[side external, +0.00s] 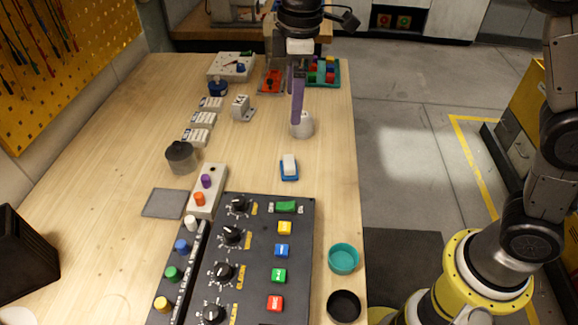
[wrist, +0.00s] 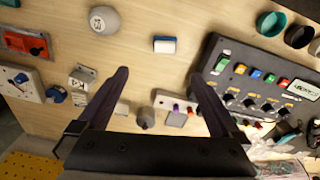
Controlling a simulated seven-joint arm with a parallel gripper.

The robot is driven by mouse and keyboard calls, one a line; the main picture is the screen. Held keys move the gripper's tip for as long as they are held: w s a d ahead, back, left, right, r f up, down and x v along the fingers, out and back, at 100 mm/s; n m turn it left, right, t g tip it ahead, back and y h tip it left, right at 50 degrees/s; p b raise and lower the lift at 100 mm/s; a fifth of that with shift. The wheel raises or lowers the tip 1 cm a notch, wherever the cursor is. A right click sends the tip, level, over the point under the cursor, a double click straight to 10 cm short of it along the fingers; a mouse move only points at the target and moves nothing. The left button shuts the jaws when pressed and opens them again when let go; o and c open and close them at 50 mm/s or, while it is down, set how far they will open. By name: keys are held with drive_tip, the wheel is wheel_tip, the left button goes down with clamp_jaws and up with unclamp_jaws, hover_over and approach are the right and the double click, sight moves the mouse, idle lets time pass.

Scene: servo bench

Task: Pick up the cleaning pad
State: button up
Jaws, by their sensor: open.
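The cleaning pad appears to be the small block with a white top and a blue base (side external: 289,165). It lies flat on the wooden bench, behind the dark control panel in the side view. In the wrist view the pad (wrist: 164,45) sits at the upper middle, just beyond the fingertips and between their lines. My gripper (side external: 295,112) points down above the bench, farther back than the pad and clear of it. In the wrist view its two dark fingers (wrist: 159,74) are wide apart with nothing between them.
A round white object (side external: 303,126) stands close to the fingers. A dark control panel (side external: 258,213) with knobs and coloured buttons fills the front. A teal bowl (side external: 343,258) and a black bowl (side external: 343,306) sit at the right edge. Bench around the pad is clear.

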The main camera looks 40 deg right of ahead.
wheel_tip(320, 180, down, 4)
drive_tip(key=a, duration=0.2)
hover_over(289, 161)
drive_tip(key=shift+n+g, duration=0.3)
drive_tip(key=shift+g, duration=0.1)
drive_tip(key=f, duration=0.6)
drive_tip(key=shift+s+a+f, duration=0.2)
drive_tip(key=shift+a+f, duration=0.2)
drive_tip(key=shift+w+d+f, duration=0.1)
drive_tip(key=shift+d+f, duration=0.1)
drive_tip(key=shift+f, duration=1.3)
drive_tip(key=shift+w+d+f, duration=0.1)
drive_tip(key=shift+d+f, duration=0.05)
drive_tip(key=shift+f, duration=1.35)
drive_tip(key=c, duration=1.4)
drive_tip(key=shift+o, duration=0.2)
drive_tip(key=shift+r, duration=0.1)
